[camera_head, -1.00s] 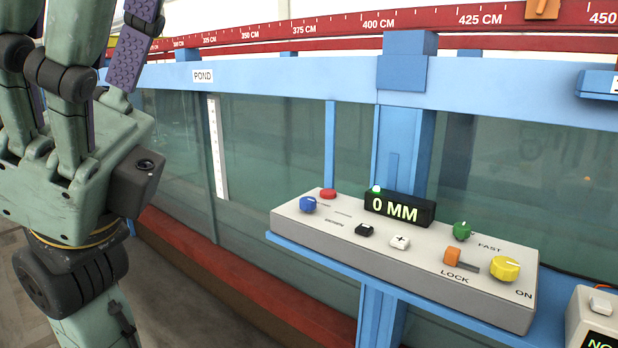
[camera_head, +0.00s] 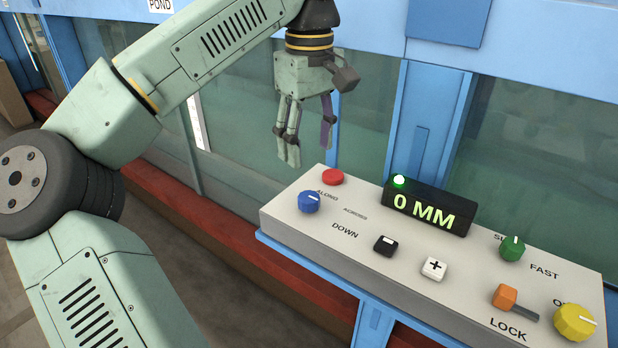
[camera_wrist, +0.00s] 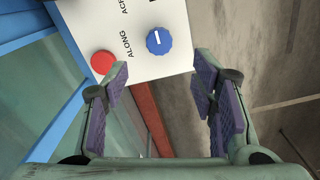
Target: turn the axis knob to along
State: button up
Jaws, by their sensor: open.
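The axis knob is the blue knob (camera_head: 309,202) at the left end of the control box, beside the printed words ALONG and ACROSS. Its white mark points right in the head view, towards the ACROSS side. The blue knob (camera_wrist: 159,41) shows at the top middle of the wrist view, its mark pointing up and ALONG printed to its left. My gripper (camera_head: 306,150) is open and empty, fingers down, above and behind the box's left end. In the wrist view the knob lies beyond and between my open fingers (camera_wrist: 161,82), apart from them.
A red button (camera_head: 333,177) stands close behind the blue knob. The control box (camera_head: 290,228) also carries a black display (camera_head: 430,208) reading 0 MM with a lit green lamp, black and white buttons, and green, orange and yellow controls. A glass wall stands behind.

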aim_at(310, 197)
notch_tip(310, 197, down, 10)
jog(key=shift+s+d+p, duration=0.1)
jog(key=shift+s+p, duration=0.05)
jog(key=shift+p, duration=0.3)
jog(key=shift+c, duration=0.3)
jog(key=c, duration=1.1)
